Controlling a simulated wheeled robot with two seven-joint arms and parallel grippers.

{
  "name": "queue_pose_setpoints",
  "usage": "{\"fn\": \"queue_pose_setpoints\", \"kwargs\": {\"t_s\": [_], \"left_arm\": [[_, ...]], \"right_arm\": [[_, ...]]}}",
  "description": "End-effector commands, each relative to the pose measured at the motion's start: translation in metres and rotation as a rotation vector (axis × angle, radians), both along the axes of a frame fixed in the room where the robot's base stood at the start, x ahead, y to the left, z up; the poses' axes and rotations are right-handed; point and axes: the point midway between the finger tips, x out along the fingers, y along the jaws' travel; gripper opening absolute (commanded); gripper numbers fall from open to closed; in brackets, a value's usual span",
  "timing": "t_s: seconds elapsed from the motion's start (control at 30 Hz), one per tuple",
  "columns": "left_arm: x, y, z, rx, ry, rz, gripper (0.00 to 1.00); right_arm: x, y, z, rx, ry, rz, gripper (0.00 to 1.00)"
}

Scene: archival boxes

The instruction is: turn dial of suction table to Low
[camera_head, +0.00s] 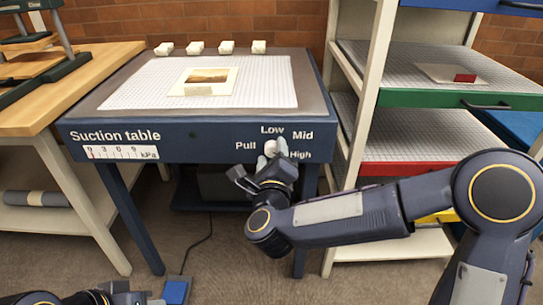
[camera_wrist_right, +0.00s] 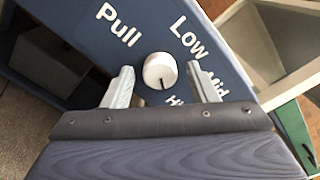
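The suction table (camera_head: 120,152) stands in the middle, with the labels Pull, Low, Mid and High on its blue front. Its white round dial (camera_head: 270,146) sits among the labels. In the right wrist view, the dial (camera_wrist_right: 160,66) has a dark mark at its lower edge, on the High side and away from Low. My right gripper (camera_head: 273,150) is at the dial; in its wrist view the open fingers (camera_wrist_right: 159,80) stand on either side of it with visible gaps. My left gripper (camera_head: 125,294) shows only partly at the bottom edge; its fingers are unclear.
A framed sheet (camera_head: 207,81) lies on the table's gridded top, with several white blocks (camera_head: 227,47) behind. A kPa gauge (camera_head: 122,153) is on the front. A shelf rack (camera_head: 367,95) stands close on the right, a wooden bench (camera_head: 95,75) on the left. A blue box (camera_head: 176,291) with a cable is on the floor.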

Motion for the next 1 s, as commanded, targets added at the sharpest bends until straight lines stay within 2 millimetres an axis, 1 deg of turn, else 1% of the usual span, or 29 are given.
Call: {"fn": "queue_pose_setpoints", "kwargs": {"t_s": [0.03,0.3,0.47,0.67,0.87,1.0], "left_arm": [[0.0000,0.0000,0.0000,0.000,0.000,0.000,0.00],[0.0000,0.0000,0.0000,0.000,0.000,0.000,0.00],[0.0000,0.0000,-0.0002,0.000,0.000,0.000,0.00],[0.0000,0.0000,-0.0008,0.000,0.000,0.000,0.00],[0.0000,0.0000,-0.0018,0.000,0.000,0.000,0.00],[0.0000,0.0000,-0.0019,0.000,0.000,0.000,0.00]], "right_arm": [[-0.0002,0.0001,0.0001,0.000,0.000,0.000,0.46],[-0.0003,0.0000,0.0001,0.000,-0.001,-0.001,0.11],[-0.0004,0.0001,0.0002,-0.008,-0.001,0.000,0.11],[-0.0007,0.0007,0.0002,-0.064,-0.002,0.001,0.11],[-0.0008,0.0012,0.0003,-0.194,-0.003,0.001,0.11],[-0.0009,0.0015,-0.0001,-0.320,-0.003,0.002,0.11]]}}
